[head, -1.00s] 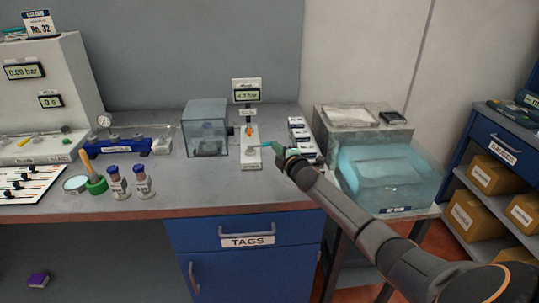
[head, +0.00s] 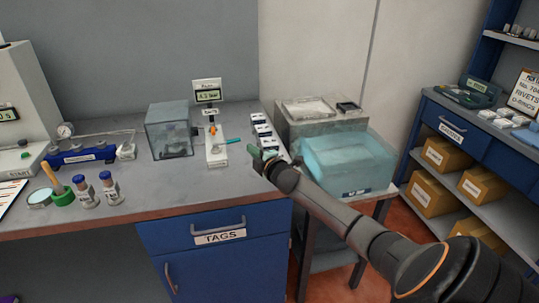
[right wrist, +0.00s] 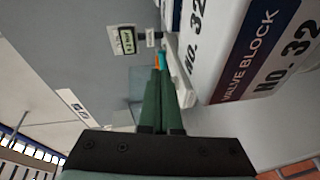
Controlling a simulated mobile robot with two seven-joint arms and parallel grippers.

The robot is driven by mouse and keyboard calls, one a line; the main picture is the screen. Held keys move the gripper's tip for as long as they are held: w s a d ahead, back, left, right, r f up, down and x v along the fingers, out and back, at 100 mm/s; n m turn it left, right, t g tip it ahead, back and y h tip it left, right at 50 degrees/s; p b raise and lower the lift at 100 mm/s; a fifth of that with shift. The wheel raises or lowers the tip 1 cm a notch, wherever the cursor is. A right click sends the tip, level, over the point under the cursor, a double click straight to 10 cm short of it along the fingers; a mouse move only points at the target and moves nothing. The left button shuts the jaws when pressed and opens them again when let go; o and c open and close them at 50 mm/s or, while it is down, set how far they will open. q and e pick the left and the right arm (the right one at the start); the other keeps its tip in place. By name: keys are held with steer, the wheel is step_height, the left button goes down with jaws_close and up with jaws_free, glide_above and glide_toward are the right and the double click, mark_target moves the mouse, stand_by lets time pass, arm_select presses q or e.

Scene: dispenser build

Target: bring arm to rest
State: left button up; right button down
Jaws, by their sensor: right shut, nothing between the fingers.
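My right gripper (head: 259,158) is over the right end of the workbench (head: 120,205), shut and empty. Its dark green fingers (right wrist: 161,95) lie together in the right wrist view. Just beyond them stands a white test stand (head: 216,145) with a teal lever, an orange part and a small display (head: 208,95). A row of white boxes (head: 263,133) is close beside the gripper, and a white box labelled "VALVE BLOCK NO. 32" (right wrist: 262,55) looms large in the right wrist view. My left gripper is not in view.
A translucent blue tank (head: 350,160) stands right of the bench, under my right forearm. A clear box (head: 169,130), a blue fixture (head: 80,153) and two blue-capped bottles (head: 108,188) stand on the bench. Shelves with cartons (head: 445,155) are at the far right.

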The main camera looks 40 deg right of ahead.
steer(key=shift+s+d+r, duration=0.15)
steer(key=shift+s+d, duration=0.05)
steer(key=shift+s, duration=0.8)
steer(key=shift+s+d+r, duration=0.2)
steer(key=shift+s+d, duration=0.05)
steer(key=shift+s, duration=0.7)
steer(key=shift+s+d+r, duration=0.15)
steer(key=shift+s+d, duration=0.05)
steer(key=shift+s, duration=0.8)
